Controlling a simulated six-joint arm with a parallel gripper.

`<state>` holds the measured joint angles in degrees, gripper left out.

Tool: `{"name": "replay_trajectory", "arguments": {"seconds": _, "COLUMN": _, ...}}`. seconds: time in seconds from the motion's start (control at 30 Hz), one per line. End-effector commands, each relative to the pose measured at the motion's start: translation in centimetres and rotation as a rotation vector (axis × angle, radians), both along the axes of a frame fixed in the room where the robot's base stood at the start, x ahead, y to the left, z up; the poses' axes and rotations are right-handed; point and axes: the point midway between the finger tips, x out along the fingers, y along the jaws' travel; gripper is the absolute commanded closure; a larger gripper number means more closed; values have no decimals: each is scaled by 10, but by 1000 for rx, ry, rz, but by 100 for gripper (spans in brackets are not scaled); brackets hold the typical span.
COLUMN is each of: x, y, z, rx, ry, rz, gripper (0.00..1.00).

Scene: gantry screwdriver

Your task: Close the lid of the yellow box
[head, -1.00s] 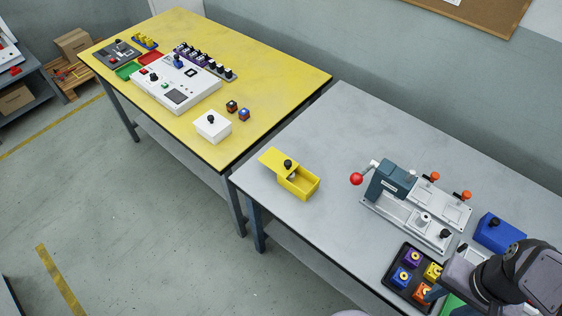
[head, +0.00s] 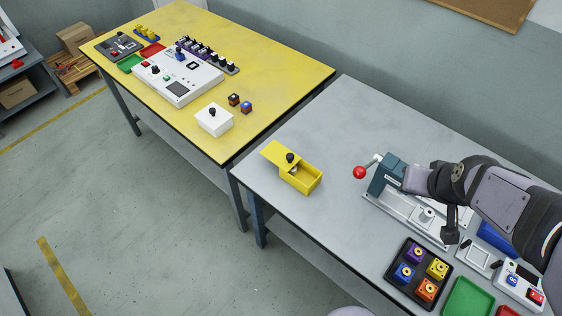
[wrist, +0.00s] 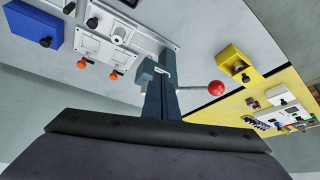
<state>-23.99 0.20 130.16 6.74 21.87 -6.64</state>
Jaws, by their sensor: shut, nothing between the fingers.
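The yellow box (head: 308,182) stands on the grey table, left of the clamp fixture. Its yellow lid (head: 273,152), with a black knob (head: 290,158), lies shifted towards the far left and overhangs that end. The near-right part of the box is uncovered and its inside shows. The box also appears at the right of the wrist view (wrist: 238,66). My gripper (head: 450,236) is shut and empty, above the clamp fixture and well to the right of the box. Its fingertips are hard to make out against the fixture.
The clamp fixture (head: 388,174) with a red-ball lever (head: 359,172) stands between my gripper and the box. A black tray (head: 404,290) of coloured blocks lies in front, beside a green tray (head: 468,299). A white box (head: 214,120) stands on the yellow table. Table around the yellow box is clear.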

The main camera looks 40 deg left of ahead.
Motion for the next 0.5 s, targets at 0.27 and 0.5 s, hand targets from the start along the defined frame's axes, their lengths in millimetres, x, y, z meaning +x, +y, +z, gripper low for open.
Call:
{"name": "replay_trajectory", "arguments": {"seconds": 0.27, "x": 8, "y": 225, "z": -20, "rx": 113, "ry": -479, "rz": 500, "gripper": 100}}
{"name": "replay_trajectory", "arguments": {"seconds": 0.5, "x": -34, "y": 322, "z": -85, "rx": -69, "ry": -919, "rz": 763, "gripper": 100}}
